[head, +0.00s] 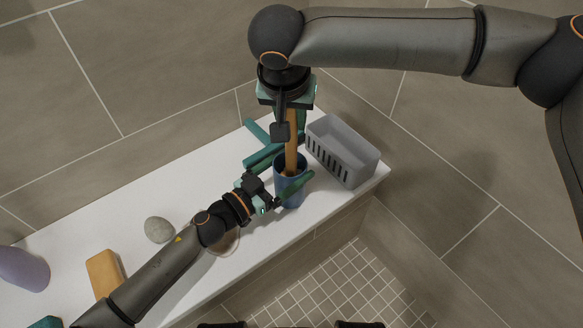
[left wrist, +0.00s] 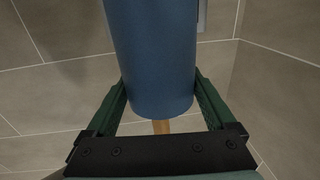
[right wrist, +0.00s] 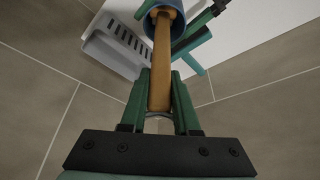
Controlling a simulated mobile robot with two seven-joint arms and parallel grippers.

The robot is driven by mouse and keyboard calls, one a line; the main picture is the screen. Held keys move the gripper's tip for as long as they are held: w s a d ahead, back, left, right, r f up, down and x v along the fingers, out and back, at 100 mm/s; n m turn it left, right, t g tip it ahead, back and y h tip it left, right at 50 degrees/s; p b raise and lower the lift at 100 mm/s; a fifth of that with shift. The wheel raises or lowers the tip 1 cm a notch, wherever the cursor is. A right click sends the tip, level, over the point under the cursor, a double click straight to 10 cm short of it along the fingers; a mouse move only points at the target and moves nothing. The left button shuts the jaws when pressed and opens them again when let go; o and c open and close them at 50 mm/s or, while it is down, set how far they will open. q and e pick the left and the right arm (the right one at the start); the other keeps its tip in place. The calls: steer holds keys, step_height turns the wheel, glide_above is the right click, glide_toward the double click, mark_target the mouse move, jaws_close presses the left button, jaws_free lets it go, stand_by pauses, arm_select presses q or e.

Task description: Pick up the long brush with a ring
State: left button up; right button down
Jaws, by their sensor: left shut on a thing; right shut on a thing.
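The brush's long wooden handle (head: 291,152) stands nearly upright, its lower end inside a blue cup (head: 289,190). My right gripper (head: 291,122) is above the cup, shut on the handle. In the right wrist view the handle (right wrist: 161,65) runs from between the fingers (right wrist: 160,85) into the cup (right wrist: 180,45). My left gripper (head: 292,163) is shut on the cup, one finger on each side. The left wrist view shows the cup (left wrist: 155,60) between the green fingers (left wrist: 161,90) and a bit of handle (left wrist: 162,127) past its edge.
A grey slotted basket (head: 345,150) stands close right of the cup on the white ledge (head: 75,222). A grey stone (head: 159,230), an orange block (head: 104,272) and a purple bottle (head: 24,269) are to the left. A round beige item (head: 226,241) is partly under my left arm. Tiled walls border the ledge.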

steer(key=shift+r, duration=0.1)
step_height(320, 180, up, 18)
steer(key=shift+f, duration=0.1)
stand_by(0.5)
arm_select(q)
steer(key=o, duration=1.1)
steer(key=shift+s+a, duration=0.1)
